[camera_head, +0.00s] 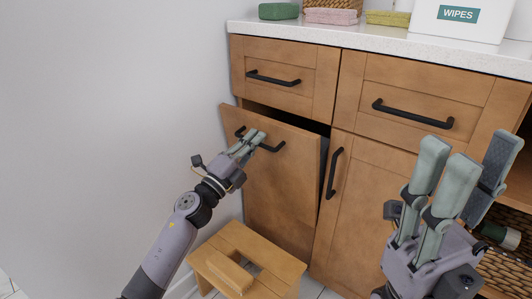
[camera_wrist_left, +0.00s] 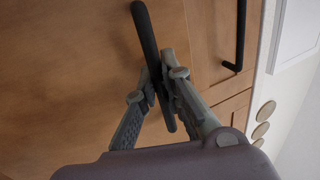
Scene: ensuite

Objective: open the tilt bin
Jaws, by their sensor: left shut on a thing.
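The tilt bin front (camera_head: 278,188) is a wooden panel at the lower left of the cabinet. It leans outward at its top, with a dark gap (camera_head: 290,115) above it and along its right side. Its black bar handle (camera_head: 268,146) is near the top edge. My left gripper (camera_head: 256,139) is shut on this handle. In the left wrist view the fingers (camera_wrist_left: 154,88) close around the black handle (camera_wrist_left: 147,37) in front of the wood. My right gripper (camera_head: 455,172) is raised at the right, its fingers apart, holding nothing that I can see.
A wooden step stool (camera_head: 245,262) stands on the floor right below the bin front. A drawer (camera_head: 284,80) is shut above it, and a door with a vertical handle (camera_head: 334,172) is to the right. The counter (camera_head: 390,48) holds sponges and a wipes box (camera_head: 462,18).

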